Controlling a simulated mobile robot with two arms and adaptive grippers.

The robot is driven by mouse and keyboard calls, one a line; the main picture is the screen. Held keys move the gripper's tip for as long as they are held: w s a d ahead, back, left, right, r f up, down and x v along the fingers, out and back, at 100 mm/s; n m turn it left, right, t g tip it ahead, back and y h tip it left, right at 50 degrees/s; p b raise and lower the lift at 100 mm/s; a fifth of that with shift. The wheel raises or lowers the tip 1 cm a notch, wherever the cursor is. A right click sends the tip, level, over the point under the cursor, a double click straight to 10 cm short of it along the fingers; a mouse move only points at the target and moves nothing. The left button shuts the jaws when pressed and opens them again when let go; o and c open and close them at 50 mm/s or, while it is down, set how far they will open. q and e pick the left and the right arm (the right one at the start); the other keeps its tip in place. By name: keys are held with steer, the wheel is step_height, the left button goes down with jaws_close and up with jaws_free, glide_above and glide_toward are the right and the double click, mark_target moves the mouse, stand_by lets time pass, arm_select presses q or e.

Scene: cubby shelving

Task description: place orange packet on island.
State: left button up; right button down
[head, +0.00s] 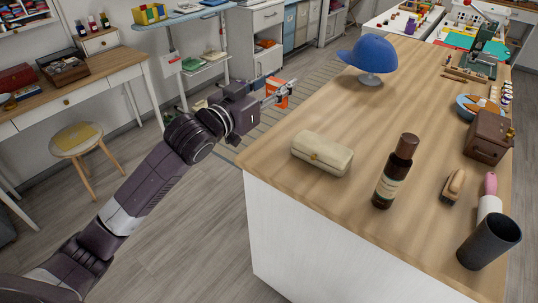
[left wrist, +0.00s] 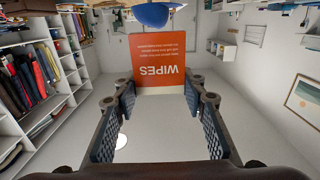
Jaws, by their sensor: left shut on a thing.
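The orange packet (head: 277,93) hangs in my left gripper (head: 280,90), just off the far left edge of the wood-topped island (head: 400,105). In the left wrist view the packet (left wrist: 160,62), orange and white with "WIPES" printed upside down, sits between the two fingertips of my left gripper (left wrist: 160,100). The gripper is shut on it. The island has a white front and a light wood top. My right gripper is not in view.
On the island stand a blue cap (head: 370,55) on a stand, a cream case (head: 321,152), a dark bottle (head: 395,172), a brown box (head: 488,136) and a black cup (head: 488,241). The wood between the cap and the case is clear.

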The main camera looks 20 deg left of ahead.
arm_select(q)
steer(key=shift+w+a+r, duration=0.4)
steer(key=shift+a+r, duration=0.05)
steer(key=shift+r, duration=0.2)
steer(key=shift+w+a+r, duration=0.4)
steer(key=shift+a+r, duration=0.05)
steer(key=shift+r, duration=0.15)
steer(key=shift+w+a+r+b, duration=0.1)
steer(key=shift+a+r+b, duration=0.1)
steer(key=shift+b, duration=0.1)
step_height(320, 180, down, 16)
steer(key=shift+r, duration=0.15)
steer(key=shift+f, duration=1.95)
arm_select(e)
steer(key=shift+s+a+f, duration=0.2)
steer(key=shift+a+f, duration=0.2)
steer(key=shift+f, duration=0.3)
arm_select(q)
steer(key=shift+f, duration=0.15)
steer(key=o, duration=1)
steer(key=shift+o, duration=0.2)
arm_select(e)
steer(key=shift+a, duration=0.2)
